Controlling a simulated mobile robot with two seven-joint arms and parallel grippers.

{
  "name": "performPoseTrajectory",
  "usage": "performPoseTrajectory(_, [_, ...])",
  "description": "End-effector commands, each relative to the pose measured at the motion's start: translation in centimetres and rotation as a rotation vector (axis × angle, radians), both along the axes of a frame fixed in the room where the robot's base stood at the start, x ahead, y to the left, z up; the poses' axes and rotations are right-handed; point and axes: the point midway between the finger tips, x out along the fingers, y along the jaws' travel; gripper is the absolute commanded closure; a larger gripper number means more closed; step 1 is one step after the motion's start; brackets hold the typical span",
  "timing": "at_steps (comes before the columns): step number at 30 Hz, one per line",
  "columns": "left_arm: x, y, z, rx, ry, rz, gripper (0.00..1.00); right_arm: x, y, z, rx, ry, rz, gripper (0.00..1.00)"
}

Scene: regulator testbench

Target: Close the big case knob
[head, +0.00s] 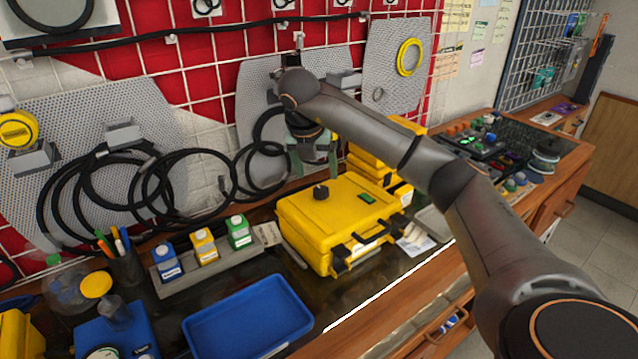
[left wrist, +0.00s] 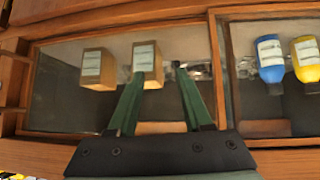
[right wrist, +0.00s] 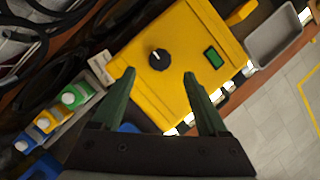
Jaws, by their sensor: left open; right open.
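The big yellow case (head: 335,225) stands on the bench, lid shut. Its black round knob (head: 321,191) is on the top, left of a green switch (head: 367,197). In the right wrist view the knob (right wrist: 159,60) has a pale pointer mark and lies between and beyond my fingertips, with the green switch (right wrist: 214,58) to its right. My right gripper (head: 314,168) is open and empty above the back of the case, apart from the knob. My left gripper (left wrist: 157,70) is open and empty, seen only in the left wrist view, facing wooden compartments.
A rack of blue, yellow and green bottles (head: 205,253) stands left of the case, with a blue tray (head: 248,318) in front. Smaller yellow cases (head: 378,172) are stacked behind it. Black hoses (head: 110,195) hang on the wall. Cardboard boxes (left wrist: 98,68) show in the left wrist view.

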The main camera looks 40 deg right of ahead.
Motion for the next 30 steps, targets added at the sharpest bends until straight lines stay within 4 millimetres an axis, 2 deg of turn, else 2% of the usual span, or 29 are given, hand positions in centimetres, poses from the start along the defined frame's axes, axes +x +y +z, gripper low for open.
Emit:
performPoseTrajectory(1, [0.0,0.0,-0.2,0.0,0.0,0.0,0.5,-0.1,0.5,1.1,0.0,-0.005,0.003,0.23])
performPoseTrajectory(6, [0.0,0.0,0.0,0.0,0.001,0.0,0.5,-0.8,1.4,4.1,-0.001,-0.004,0.0,0.23])
performPoseTrajectory(9, [0.0,0.0,0.3,0.0,0.001,0.0,0.5,-1.0,1.7,5.0,-0.001,-0.002,0.001,0.23])
performPoseTrajectory(30, [0.0,0.0,0.4,0.0,0.0,0.0,0.5,-1.2,2.0,5.4,-0.001,0.001,0.0,0.23])
